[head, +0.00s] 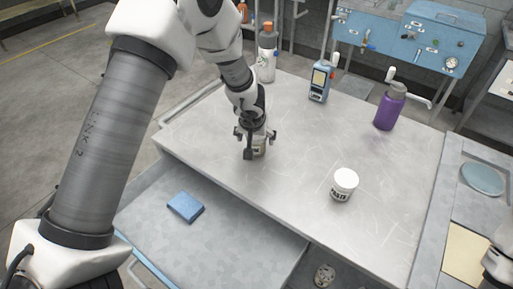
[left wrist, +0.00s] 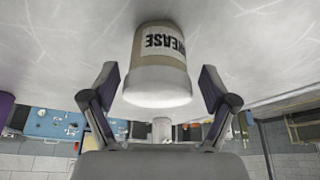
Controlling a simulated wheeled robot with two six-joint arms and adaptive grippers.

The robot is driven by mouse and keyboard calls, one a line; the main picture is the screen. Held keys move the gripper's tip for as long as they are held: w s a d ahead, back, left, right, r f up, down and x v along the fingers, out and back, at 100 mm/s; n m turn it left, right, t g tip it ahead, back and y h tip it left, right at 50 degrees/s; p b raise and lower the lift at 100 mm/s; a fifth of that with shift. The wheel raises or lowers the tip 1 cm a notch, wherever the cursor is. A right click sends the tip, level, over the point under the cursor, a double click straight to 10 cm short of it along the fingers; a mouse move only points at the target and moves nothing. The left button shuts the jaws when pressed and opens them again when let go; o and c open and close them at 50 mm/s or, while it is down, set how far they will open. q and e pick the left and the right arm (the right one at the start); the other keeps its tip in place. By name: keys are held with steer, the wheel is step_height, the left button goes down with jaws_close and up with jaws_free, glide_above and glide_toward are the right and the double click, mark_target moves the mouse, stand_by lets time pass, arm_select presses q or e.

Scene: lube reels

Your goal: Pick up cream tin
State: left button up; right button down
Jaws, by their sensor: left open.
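The cream tin (left wrist: 160,85) stands on the worktop between the two fingers of my left gripper (left wrist: 159,88). Its label shows part of the word GREASE, upside down in the left wrist view. The fingers are open, one on each side, with a visible gap to the tin on both sides. In the head view my left gripper (head: 259,147) points down at the tin (head: 260,150), which is mostly hidden behind the fingers. My right gripper is not seen; only a white piece of arm shows at the lower right edge.
A white tub (head: 344,184) stands to the right on the worktop (head: 300,150). A purple bottle (head: 388,109), a blue handheld meter (head: 319,85) and a white bottle with an orange cap (head: 266,52) stand farther back. A blue block (head: 185,207) lies on the lower surface in front.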

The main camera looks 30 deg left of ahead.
arm_select(q)
steer(key=x, duration=0.3)
steer(key=shift+w+f, duration=0.25)
steer(key=shift+w, duration=0.15)
steer(key=shift+r, duration=0.1)
steer(key=shift+s+r, duration=0.1)
steer(key=shift+s, duration=0.05)
steer(key=shift+s+r, duration=0.15)
steer(key=c, duration=1.1)
steer(key=shift+d, duration=0.1)
steer(key=shift+c, duration=0.3)
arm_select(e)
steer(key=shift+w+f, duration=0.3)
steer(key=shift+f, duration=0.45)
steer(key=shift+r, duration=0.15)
